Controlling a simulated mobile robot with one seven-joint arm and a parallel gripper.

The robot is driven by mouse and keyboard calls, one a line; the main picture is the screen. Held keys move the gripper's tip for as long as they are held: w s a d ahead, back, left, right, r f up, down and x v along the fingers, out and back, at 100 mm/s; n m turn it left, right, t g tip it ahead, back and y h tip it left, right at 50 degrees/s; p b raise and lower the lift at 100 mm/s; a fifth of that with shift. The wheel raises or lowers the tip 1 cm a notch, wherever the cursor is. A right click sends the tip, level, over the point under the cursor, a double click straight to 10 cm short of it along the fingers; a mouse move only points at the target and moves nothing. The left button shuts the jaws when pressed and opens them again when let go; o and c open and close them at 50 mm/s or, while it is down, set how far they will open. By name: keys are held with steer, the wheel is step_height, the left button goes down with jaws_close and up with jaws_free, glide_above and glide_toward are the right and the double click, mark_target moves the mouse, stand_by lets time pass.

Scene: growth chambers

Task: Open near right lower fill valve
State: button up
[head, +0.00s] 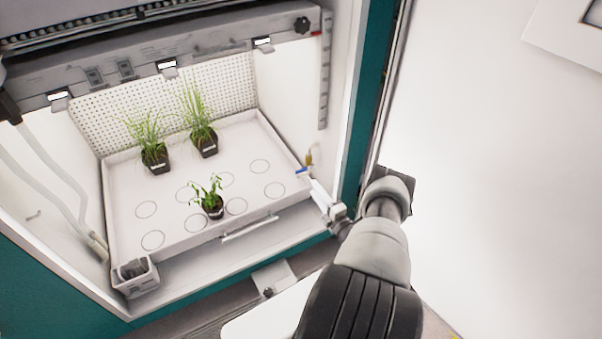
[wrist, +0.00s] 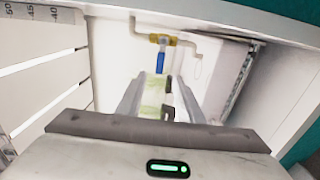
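The fill valve has a brass body (wrist: 163,40) on a white pipe and a blue lever handle (wrist: 160,62), which points down toward my gripper in the wrist view. In the head view the blue handle (head: 302,170) shows at the chamber's right wall, with the brass body (head: 309,158) just above it. My gripper (wrist: 160,84) has its two fingers apart, and the handle lies just beyond the fingertips, roughly centred between them. I cannot tell whether they touch it. In the head view my gripper (head: 313,184) reaches in at the tray's right front corner.
A white tray (head: 122,192) holds several potted plants, including a small front one (head: 212,203). A grey light bar (head: 200,52) spans above. The teal door frame (head: 372,100) stands close to my arm. A small caddy (head: 137,281) sits at the left front corner.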

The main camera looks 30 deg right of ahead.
mark_target(302, 171)
steer(key=w+b, duration=0.1)
steer(key=w, duration=0.3)
steer(key=w+b, duration=0.1)
steer(key=w, duration=0.3)
steer(key=w+b, duration=0.1)
steer(key=w, duration=0.3)
steer(key=shift+d, duration=0.35)
jaws_close()
